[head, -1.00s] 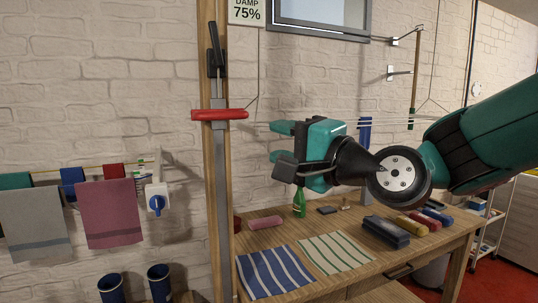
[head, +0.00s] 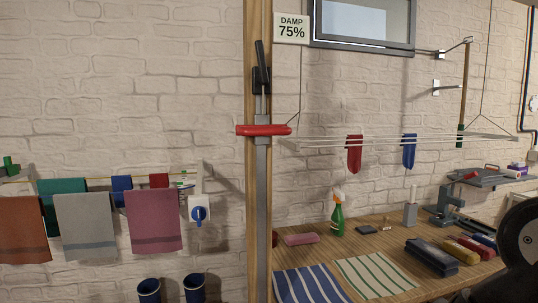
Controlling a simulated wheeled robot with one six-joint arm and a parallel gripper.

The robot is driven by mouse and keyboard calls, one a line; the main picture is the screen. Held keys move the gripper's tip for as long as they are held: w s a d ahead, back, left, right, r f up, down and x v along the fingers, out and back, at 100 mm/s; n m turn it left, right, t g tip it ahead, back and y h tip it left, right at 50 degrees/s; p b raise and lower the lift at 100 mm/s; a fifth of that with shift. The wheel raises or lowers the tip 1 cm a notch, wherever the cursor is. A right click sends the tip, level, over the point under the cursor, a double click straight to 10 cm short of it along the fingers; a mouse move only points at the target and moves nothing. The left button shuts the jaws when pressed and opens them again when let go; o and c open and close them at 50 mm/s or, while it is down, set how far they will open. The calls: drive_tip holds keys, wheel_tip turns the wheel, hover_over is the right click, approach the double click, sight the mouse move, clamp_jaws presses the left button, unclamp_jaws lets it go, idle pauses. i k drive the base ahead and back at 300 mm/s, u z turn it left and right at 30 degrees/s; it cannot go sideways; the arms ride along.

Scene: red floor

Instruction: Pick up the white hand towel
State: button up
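No plain white hand towel is clearly in view. A whitish cloth with green stripes (head: 376,275) lies flat on the wooden bench, beside a blue-and-white striped cloth (head: 308,286). A pale grey towel (head: 86,225) hangs on the wall rail at left, between a rust towel (head: 20,228) and a pink towel (head: 153,220). My gripper is out of the picture; only a dark part of my arm shows at the right edge.
A wooden post (head: 252,200) with a red handle (head: 264,130) stands between rail and bench. A hanging rack (head: 430,139) holds a red and a blue sock. The bench (head: 410,233) carries a green spray bottle (head: 337,217) and a dark brush (head: 430,257). Two blue cups (head: 195,288) stand below.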

sight(86, 224)
drive_tip(key=u, duration=1.4)
